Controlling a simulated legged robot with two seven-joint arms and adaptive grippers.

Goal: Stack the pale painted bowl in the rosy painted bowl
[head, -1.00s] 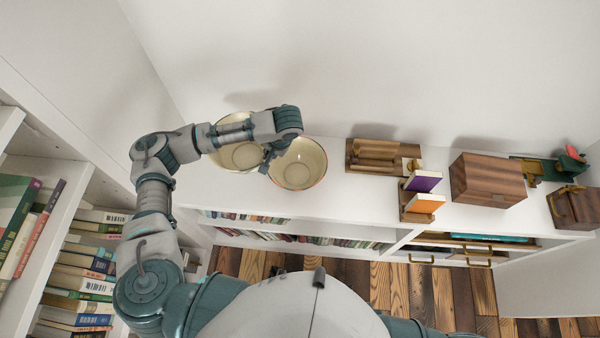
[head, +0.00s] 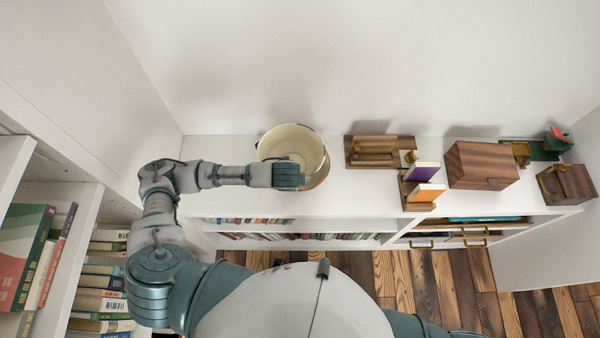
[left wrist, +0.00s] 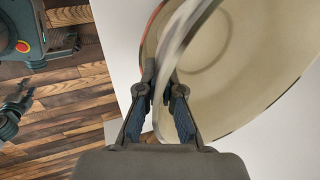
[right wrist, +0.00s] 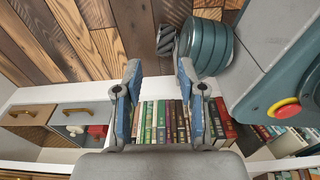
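The pale painted bowl (head: 290,143) is cream inside and hangs over the rosy painted bowl (head: 319,179), overlapping it in the head view. Only a strip of the rosy bowl shows, at the lower right. In the left wrist view the pale bowl's wall (left wrist: 185,35) stands between the fingers, and a reddish edge of the rosy bowl (left wrist: 150,28) shows behind it. My left gripper (left wrist: 162,88) is shut on the pale bowl's near rim; its fingers are hidden in the head view. I cannot tell whether the bowls touch. My right gripper (right wrist: 160,80) is open and empty, away from the bowls.
Right of the bowls on the white shelf top (head: 235,204) stand a wooden rack (head: 375,150), a stand with purple and orange books (head: 425,185) and a wooden box (head: 482,165). A white wall is behind. The shelf top left of the bowls is clear.

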